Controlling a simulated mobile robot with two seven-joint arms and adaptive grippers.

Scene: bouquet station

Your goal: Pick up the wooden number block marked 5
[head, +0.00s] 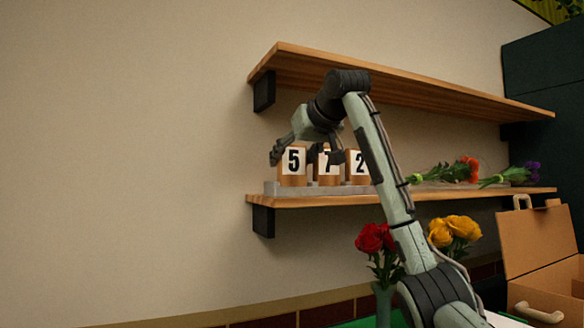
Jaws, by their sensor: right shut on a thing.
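The wooden number block marked 5 (293,162) is at the left end of a row of blocks on the lower shelf, upright with its number facing me. My right gripper (294,155) reaches it from above and is shut on it, one finger at its left side and the other at its right, near the neighbouring block. The block's base is at or just above the grey stand (271,188); I cannot tell whether they touch. My left gripper is not in view.
Beside it stand a block that looks marked 7 (324,171), partly hidden, and a block marked 2 (358,161). The upper shelf (420,95) overhangs my arm. Cut flowers (465,169) lie on the lower shelf (330,200). Red roses (372,238), yellow roses (458,228) and a cardboard box (540,240) are below.

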